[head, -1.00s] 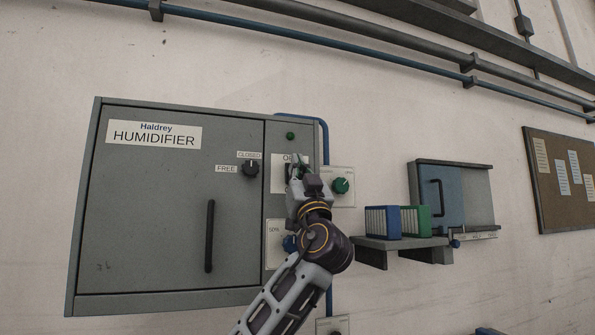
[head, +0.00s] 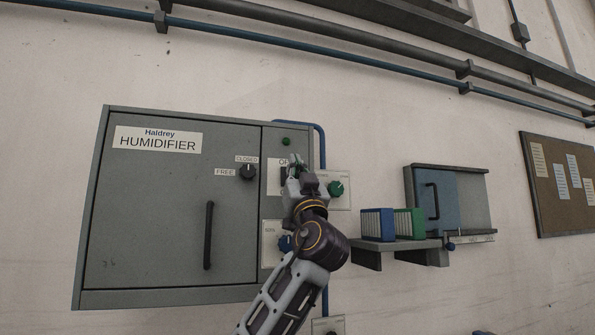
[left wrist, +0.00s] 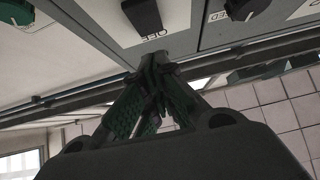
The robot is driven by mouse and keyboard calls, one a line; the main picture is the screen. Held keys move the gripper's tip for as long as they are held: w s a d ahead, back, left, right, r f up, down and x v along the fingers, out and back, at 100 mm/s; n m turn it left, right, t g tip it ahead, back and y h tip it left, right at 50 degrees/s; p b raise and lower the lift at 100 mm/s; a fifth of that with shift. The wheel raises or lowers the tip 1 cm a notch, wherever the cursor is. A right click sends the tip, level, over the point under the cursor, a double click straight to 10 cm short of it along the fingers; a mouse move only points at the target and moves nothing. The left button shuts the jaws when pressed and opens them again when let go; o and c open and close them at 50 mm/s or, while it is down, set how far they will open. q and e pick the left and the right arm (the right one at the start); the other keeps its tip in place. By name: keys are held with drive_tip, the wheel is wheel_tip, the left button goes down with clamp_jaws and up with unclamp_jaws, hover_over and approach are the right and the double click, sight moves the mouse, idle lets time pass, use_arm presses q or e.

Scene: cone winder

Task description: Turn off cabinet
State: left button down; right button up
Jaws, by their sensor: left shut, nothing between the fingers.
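The grey humidifier cabinet (head: 150,240) hangs on the wall, its door closed. A narrow panel on its right side carries a green indicator (head: 286,141), a white switch plate partly hidden by my gripper, and a blue knob (head: 285,243). My left gripper (head: 296,165) is shut and empty in front of the switch plate. In the left wrist view, the closed fingertips (left wrist: 155,62) are close to the panel, beside the black switch (left wrist: 143,14) and the lettering "OFF". I cannot tell whether they touch. My right gripper is not in view.
A black knob (head: 248,171) and a black handle (head: 208,235) are on the cabinet door. A green knob (head: 336,188) sits right of the panel. A shelf (head: 400,244) with blue and green binders and a small sliding-door cabinet (head: 437,205) are farther right.

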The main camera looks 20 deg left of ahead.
use_arm(q)
drive_tip(key=s+d+r+b+v, duration=0.1)
drive_tip(key=b+v, duration=0.3)
drive_tip(key=v, duration=0.6)
drive_tip(key=shift+s, duration=0.25)
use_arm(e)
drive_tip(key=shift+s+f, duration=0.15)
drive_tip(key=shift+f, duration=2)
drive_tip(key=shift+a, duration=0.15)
